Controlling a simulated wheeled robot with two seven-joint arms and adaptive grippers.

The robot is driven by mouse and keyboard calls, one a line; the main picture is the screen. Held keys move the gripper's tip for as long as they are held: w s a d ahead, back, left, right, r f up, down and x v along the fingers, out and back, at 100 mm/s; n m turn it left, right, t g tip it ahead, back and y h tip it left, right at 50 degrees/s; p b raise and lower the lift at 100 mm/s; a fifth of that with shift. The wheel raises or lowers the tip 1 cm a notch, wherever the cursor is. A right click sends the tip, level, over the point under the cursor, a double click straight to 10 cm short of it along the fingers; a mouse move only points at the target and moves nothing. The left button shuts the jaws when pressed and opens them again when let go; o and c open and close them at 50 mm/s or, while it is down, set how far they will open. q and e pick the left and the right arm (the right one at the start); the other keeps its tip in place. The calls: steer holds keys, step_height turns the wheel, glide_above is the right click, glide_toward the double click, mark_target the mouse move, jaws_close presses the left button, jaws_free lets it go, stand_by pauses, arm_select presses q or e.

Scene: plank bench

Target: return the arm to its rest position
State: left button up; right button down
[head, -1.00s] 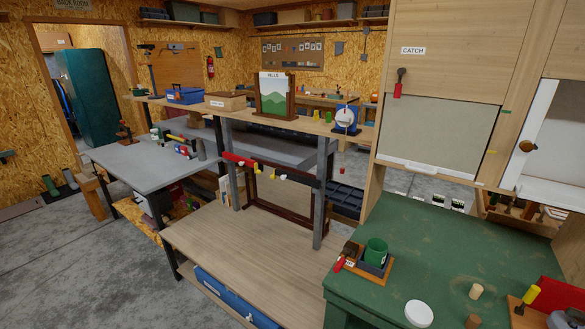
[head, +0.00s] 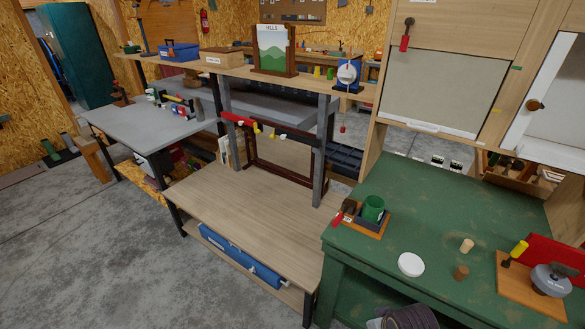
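Neither of my arms nor grippers shows in the head view. The view takes in a low plank bench (head: 255,215) in the middle and a green-topped bench (head: 440,215) at the right. A small tray (head: 380,233) on the green bench holds a green cup (head: 373,208) and a red-handled brush (head: 345,208). A white round lid (head: 411,264) and two small wooden plugs, one light (head: 467,245) and one brown (head: 461,272), stand near it.
A grey table (head: 150,130) stands at the left. A tall cabinet (head: 445,90) rises behind the green bench. The concrete floor (head: 90,250) at the left is clear.

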steer(key=s+f+g, duration=0.1)
steer(key=s+f, duration=0.1)
steer(key=f, duration=1.3)
steer(key=s+f, duration=0.3)
steer(key=f, duration=1.2)
steer(key=s+d+f, duration=0.2)
steer(key=s+f, duration=0.7)
steer(key=s, duration=0.1)
steer(key=s+d+f+g, duration=0.1)
steer(key=s+d+f, duration=0.1)
steer(key=s+f, duration=0.7)
steer(key=shift+s+d+f, duration=0.15)
steer(key=shift+s+f, duration=0.15)
steer(key=shift+s, duration=0.7)
steer(key=shift+s, duration=0.1)
